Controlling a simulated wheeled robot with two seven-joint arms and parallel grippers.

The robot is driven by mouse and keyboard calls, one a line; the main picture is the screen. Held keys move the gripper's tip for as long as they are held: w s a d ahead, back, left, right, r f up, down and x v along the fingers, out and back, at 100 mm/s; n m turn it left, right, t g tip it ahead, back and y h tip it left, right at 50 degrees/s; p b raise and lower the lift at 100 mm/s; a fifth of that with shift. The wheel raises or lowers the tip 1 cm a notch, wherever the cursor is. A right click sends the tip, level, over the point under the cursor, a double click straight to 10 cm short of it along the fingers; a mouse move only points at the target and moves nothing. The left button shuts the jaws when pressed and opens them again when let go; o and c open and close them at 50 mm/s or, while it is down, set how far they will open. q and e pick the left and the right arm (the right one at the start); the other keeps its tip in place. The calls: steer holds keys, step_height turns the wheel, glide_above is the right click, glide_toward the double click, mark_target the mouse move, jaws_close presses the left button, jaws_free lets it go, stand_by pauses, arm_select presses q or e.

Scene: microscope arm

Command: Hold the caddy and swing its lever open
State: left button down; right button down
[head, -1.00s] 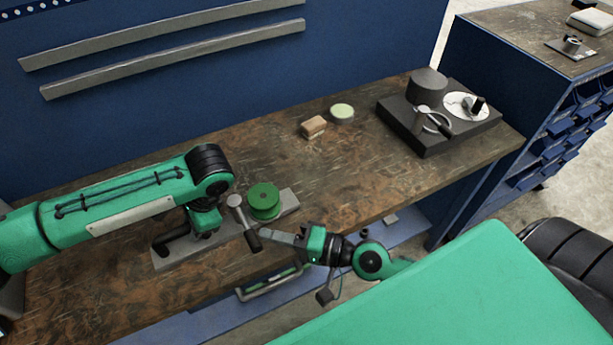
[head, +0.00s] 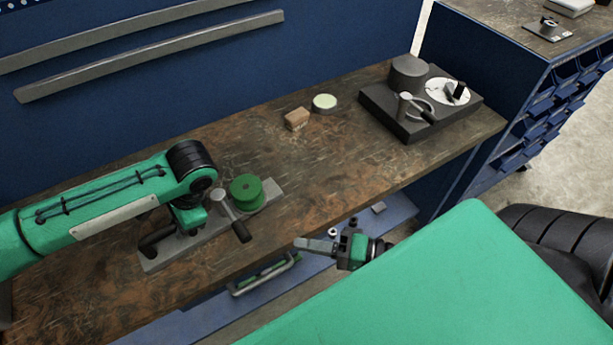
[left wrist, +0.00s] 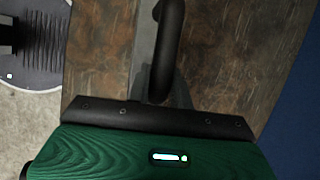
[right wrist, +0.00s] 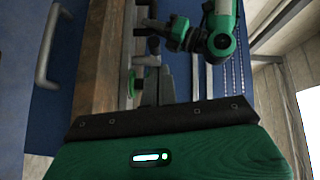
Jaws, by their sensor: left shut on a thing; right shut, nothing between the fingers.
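The caddy's grey base (head: 268,193) lies on the workbench, with a green round part (head: 246,189) on top. Its lever (head: 241,230) has a silver hub and a black grip, which points toward the bench's front edge. My left gripper (head: 160,238) is shut on the caddy's black handle (head: 150,247) at the base's left end.
A small wooden block (head: 297,119) and a pale green round tin (head: 324,103) sit behind on the bench (head: 330,155). A dark device (head: 390,115) with its own lever stands at the far right. A blue shelf (head: 397,208) is below. The bench between caddy and device is clear.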

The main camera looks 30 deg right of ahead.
steer(key=shift+s+d, duration=0.25)
steer(key=shift+s, duration=0.35)
arm_select(q)
steer(key=c, duration=1.2)
jaws_free()
steer(key=shift+o, duration=0.2)
